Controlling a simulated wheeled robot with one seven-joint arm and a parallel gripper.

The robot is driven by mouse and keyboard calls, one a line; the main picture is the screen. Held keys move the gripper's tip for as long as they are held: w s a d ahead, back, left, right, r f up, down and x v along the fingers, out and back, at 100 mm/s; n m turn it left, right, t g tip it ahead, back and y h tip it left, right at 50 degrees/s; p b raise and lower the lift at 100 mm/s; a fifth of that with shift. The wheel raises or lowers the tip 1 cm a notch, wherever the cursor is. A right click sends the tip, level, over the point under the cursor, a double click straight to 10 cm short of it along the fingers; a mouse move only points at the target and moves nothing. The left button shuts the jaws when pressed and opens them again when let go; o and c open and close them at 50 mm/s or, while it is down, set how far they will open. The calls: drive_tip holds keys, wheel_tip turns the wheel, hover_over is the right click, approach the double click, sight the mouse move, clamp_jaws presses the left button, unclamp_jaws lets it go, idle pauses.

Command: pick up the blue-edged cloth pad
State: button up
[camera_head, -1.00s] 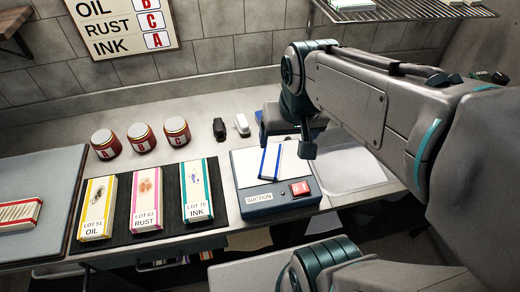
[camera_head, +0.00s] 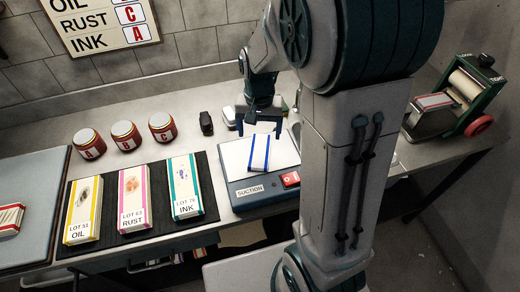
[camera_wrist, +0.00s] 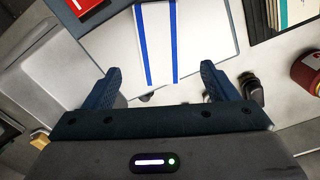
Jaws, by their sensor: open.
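The cloth pad with two blue edges (camera_head: 259,153) lies on the white top of the suction box (camera_head: 249,189), near the middle of that top. In the wrist view the pad (camera_wrist: 157,40) is a white strip with a blue stripe along each side, lying ahead of the fingers. My gripper (camera_head: 260,134) is above the back part of the suction box, close to the pad's far end. In the wrist view my gripper (camera_wrist: 163,88) is open, its two blue fingers spread wider than the pad, with nothing between them. The height of the fingers above the pad is hard to judge.
A black mat (camera_head: 107,240) with lots of yellow, pink and teal edged pads lies left of the box. Three red jars (camera_head: 125,135) stand behind it. Dark and white small items (camera_head: 206,122) stand behind the box. A green-framed roller machine (camera_head: 459,97) stands at right.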

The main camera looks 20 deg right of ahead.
sight(259, 153)
drive_tip(key=shift+s+a+f+p, duration=0.1)
drive_tip(key=shift+f+p, duration=0.1)
drive_tip(key=shift+f, duration=1.05)
drive_tip(key=shift+s+d+f+p, duration=0.1)
drive_tip(key=shift+s+f+p, duration=0.1)
drive_tip(key=shift+f, duration=1.1)
drive_tip(key=shift+s+a+f+p, duration=0.1)
drive_tip(key=shift+f+p, duration=0.1)
drive_tip(key=shift+f, duration=1.05)
drive_tip(key=c, duration=1.2)
drive_tip(key=shift+o, duration=0.2)
drive_tip(key=shift+r, duration=0.15)
